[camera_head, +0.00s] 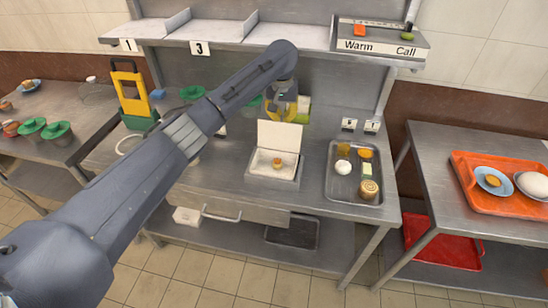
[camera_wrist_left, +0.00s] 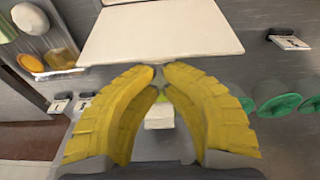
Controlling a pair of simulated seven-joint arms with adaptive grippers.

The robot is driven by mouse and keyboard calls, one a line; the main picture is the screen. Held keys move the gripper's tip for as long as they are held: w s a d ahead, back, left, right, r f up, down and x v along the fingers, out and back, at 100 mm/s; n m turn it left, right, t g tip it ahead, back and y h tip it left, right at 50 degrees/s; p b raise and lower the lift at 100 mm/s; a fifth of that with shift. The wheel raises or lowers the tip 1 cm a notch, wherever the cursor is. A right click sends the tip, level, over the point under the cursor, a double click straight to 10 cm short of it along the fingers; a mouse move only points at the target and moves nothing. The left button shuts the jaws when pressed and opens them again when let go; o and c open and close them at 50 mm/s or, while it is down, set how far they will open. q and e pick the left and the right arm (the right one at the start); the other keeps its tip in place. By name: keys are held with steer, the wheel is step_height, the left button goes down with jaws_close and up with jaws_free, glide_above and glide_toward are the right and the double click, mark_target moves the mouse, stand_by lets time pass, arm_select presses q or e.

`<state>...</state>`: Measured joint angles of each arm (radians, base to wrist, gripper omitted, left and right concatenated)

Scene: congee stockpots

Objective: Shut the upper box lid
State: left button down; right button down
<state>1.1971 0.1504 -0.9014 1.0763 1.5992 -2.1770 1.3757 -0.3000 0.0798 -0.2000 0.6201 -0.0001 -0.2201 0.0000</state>
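A small box (camera_head: 288,184) with pale walls stands on the middle metal table, a small orange-brown item inside it. Its white lid (camera_head: 280,136) is open and stands roughly upright at the back edge. In the left wrist view the lid (camera_wrist_left: 160,32) is a broad white panel just beyond the fingertips. My left gripper (camera_head: 281,113) is behind the lid, near its top edge. Its yellow fingers (camera_wrist_left: 159,74) have their tips together with nothing visible between them; I cannot tell whether they touch the lid. My right gripper is not in view.
A metal tray (camera_head: 340,191) with several food items lies right of the box. A yellow-and-black upright object (camera_head: 130,88) and green-lidded containers stand left. A shelf (camera_head: 220,33) runs above the table. An orange tray (camera_head: 487,207) sits on the right table.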

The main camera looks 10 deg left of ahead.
mark_target(280, 123)
arm_select(q)
steer(key=shift+s+a+f, duration=0.1)
steer(key=shift+s+f, duration=0.05)
steer(key=shift+s, duration=0.65)
steer(key=shift+s+a+f, duration=0.1)
steer(key=shift+s, duration=0.65)
steer(key=shift+s+r, duration=0.25)
steer(key=shift+s, duration=0.2)
steer(key=shift+w+r, duration=0.1)
steer(key=shift+r, duration=3.95)
